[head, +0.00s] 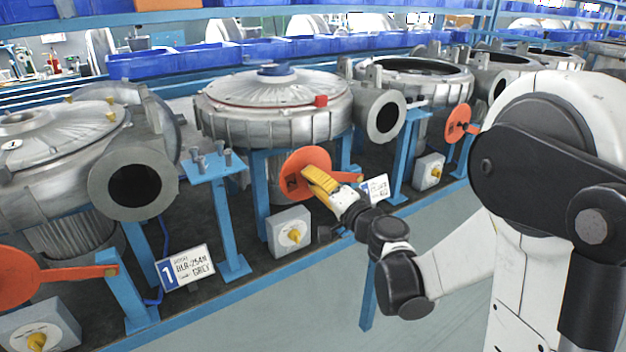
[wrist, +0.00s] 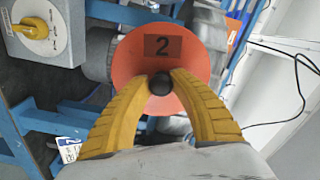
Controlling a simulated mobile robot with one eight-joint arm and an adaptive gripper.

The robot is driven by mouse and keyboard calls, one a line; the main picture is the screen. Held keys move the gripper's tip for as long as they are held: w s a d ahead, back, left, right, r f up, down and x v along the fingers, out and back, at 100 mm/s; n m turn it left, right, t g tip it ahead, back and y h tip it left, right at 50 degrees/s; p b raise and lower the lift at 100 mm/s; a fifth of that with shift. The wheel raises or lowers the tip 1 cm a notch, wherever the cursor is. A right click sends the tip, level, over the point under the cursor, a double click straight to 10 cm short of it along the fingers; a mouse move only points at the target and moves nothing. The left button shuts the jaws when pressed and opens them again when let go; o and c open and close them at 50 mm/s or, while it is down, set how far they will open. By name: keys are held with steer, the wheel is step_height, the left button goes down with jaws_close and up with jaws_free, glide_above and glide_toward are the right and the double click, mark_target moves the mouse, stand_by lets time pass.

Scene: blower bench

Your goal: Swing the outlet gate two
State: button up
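Outlet gate two is an orange disc (head: 296,161) marked "2" in the wrist view (wrist: 190,45). In the head view it stands upright below the middle blower (head: 270,105), left of and below that blower's round outlet (head: 386,117), which is uncovered. A black knob (wrist: 160,84) sits on the disc's face. My gripper (head: 308,172) has yellow fingers, which in the wrist view (wrist: 161,77) close in on both sides of the knob and appear to touch it. The knob is hidden behind the fingers in the head view.
A grey box with a yellow knob (head: 291,237) stands below the disc. A blue stand (head: 212,168) is to the left, and a nearer blower (head: 70,150) has its own orange gate (head: 18,278). Another orange gate (head: 458,123) is at right. The aisle floor is clear.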

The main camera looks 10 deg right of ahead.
steer(key=o, duration=0.4)
steer(key=shift+d+f, duration=0.1)
steer(key=v, duration=1.2)
